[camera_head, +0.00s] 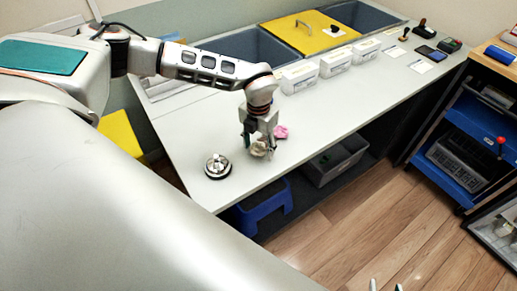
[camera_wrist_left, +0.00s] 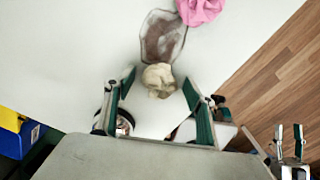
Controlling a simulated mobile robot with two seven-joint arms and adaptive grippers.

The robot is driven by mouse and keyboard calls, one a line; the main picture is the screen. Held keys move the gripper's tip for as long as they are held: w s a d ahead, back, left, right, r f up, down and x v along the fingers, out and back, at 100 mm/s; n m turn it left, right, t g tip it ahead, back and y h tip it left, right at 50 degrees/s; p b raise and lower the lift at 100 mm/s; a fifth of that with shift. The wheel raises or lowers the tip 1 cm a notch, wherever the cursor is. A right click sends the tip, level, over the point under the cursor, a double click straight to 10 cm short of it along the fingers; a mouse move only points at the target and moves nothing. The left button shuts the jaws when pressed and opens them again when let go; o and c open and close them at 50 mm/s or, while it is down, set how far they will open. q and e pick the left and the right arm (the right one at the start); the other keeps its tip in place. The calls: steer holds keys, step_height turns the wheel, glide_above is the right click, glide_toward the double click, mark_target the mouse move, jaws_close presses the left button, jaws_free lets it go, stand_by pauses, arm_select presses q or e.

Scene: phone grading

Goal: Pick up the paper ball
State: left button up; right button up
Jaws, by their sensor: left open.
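The paper ball (camera_head: 259,148) is a crumpled cream lump on the light grey table, near its front edge. It also shows in the left wrist view (camera_wrist_left: 158,77). My left gripper (camera_head: 258,153) points down over it, with fingers open. In the left wrist view, the ball appears between the fingertips of this gripper (camera_wrist_left: 159,84), with gaps on both sides. I cannot tell how far above the table the tips are. My right gripper (camera_head: 385,285) shows only its separated fingertips at the bottom edge; it also shows empty in the wrist view (camera_wrist_left: 288,145).
A pink cloth (camera_head: 281,131) lies just behind the ball. A dark translucent flat item (camera_wrist_left: 162,38) lies beside it. A round silver object (camera_head: 217,166) stands left of the gripper. White boxes (camera_head: 335,62) line the back. Bare table (camera_head: 330,110) extends right.

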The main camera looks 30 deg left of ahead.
arm_select(q)
steer(key=c, duration=0.7)
steer(key=shift+r, duration=0.15)
